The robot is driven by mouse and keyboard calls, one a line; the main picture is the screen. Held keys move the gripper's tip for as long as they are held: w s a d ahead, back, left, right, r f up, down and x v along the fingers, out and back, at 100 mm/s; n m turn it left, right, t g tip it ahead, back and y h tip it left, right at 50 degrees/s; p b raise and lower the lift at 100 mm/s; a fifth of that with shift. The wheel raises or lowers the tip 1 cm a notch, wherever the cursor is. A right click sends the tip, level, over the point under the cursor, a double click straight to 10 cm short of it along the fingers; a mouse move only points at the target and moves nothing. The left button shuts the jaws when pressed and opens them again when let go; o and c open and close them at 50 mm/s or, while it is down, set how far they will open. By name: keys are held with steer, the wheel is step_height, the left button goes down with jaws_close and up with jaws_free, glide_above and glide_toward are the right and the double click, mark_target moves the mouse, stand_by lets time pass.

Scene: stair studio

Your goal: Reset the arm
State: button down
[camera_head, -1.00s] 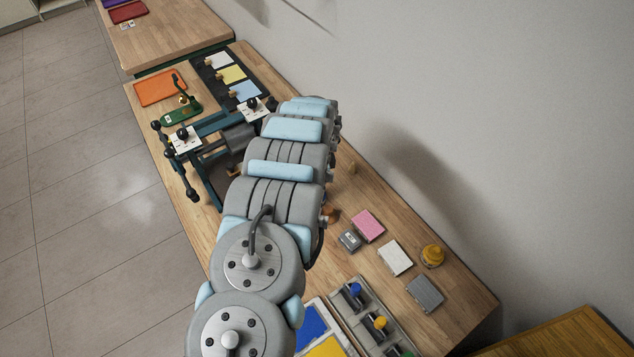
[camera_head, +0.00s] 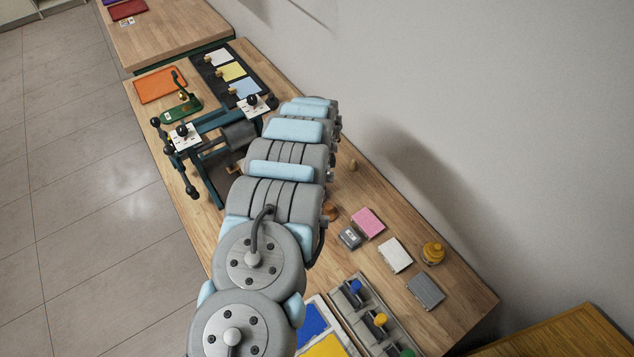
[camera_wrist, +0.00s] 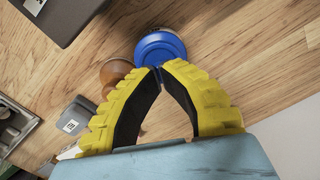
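My gripper (camera_wrist: 158,74) shows in the wrist view as two yellow ribbed fingers with black inner pads. The fingertips come together, with nothing clearly seen between them. A round blue object (camera_wrist: 160,47) lies just beyond the tips; I cannot tell whether they touch it. A round brown wooden object (camera_wrist: 115,72) is beside it to the left. In the head view my grey and light blue arm reaches over the workbench (camera_head: 440,300), and my gripper is hidden there.
A press-like machine with a dark green frame (camera_head: 212,124) stands left of my arm. An orange tray (camera_head: 160,85) is behind it. Pink (camera_head: 368,223), white (camera_head: 395,255) and grey (camera_head: 426,291) blocks and a yellow jar (camera_head: 433,252) lie right. A wall runs along the right side.

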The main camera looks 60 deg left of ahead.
steer(key=shift+r+p, duration=0.8)
steer(key=shift+r, duration=2.6)
